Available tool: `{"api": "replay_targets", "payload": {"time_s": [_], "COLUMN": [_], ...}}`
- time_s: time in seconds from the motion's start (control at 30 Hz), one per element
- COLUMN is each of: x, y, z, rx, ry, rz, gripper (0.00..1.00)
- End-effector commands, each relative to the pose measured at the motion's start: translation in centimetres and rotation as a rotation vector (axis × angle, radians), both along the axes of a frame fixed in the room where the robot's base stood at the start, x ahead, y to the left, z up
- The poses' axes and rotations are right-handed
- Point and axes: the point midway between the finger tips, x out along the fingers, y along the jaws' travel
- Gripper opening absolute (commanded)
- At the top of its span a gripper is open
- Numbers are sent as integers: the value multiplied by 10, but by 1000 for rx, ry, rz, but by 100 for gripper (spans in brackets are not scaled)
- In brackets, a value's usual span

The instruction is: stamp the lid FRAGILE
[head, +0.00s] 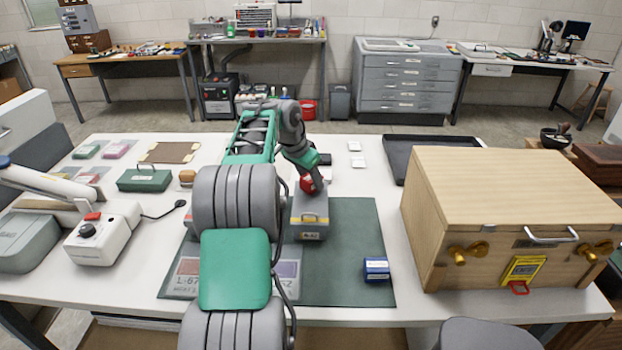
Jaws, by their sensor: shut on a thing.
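A large wooden crate (505,222) stands at the right of the table, with its flat pale lid (515,180) on top. No FRAGILE mark is readable on the lid. My gripper (312,187) is left of the crate, above the dark green mat, and appears shut on a small red thing (307,184). A small blue block (376,270) with a pale label sits on the mat.
The green mat (350,235) is mostly clear right of the grey box. A black tray (398,155) lies behind the crate. A white lamp base (103,235), a green case (145,180) and a wooden-knobbed item (187,177) stand left. The crate has brass-coloured knobs and a front handle.

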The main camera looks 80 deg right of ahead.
Motion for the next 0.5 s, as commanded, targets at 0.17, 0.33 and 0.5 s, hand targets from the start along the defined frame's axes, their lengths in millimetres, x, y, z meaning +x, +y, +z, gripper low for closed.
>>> {"api": "replay_targets", "payload": {"time_s": [0.17,0.33,0.5], "x": [0,0,0], "y": [0,0,0], "z": [24,40,56], "rx": [-2,-3,-3], "ry": [-1,-1,-1], "rz": [-1,0,0], "gripper": [17,17,17]}}
